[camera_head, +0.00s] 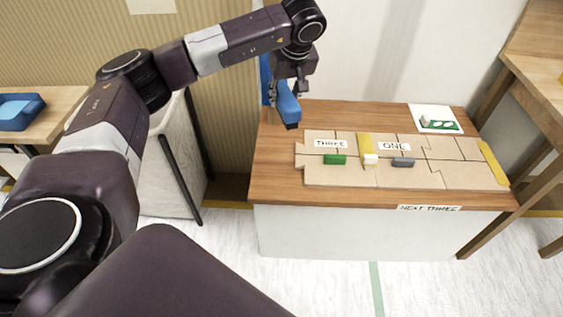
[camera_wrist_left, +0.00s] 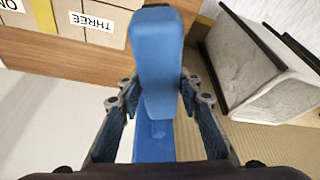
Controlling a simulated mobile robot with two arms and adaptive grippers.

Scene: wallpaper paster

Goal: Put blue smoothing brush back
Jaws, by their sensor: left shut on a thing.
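My left gripper (camera_head: 292,82) is shut on the blue smoothing brush (camera_head: 287,106), above the left back corner of the wooden table (camera_head: 275,180). The brush hangs tilted, its dark end low and toward the table; I cannot tell whether it touches. In the left wrist view the brush (camera_wrist_left: 160,55) lies between the two fingers of the gripper (camera_wrist_left: 152,95), with a blue part running back below it. My right gripper is not in view.
On the table lie interlocking beige panels (camera_head: 440,177) with "THREE" and "ONE" labels and green, white and grey blocks. A white card (camera_head: 436,118) lies at the back right. A blue tray-like object (camera_head: 18,112) sits on the left table. A pale bin (camera_head: 165,170) stands between.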

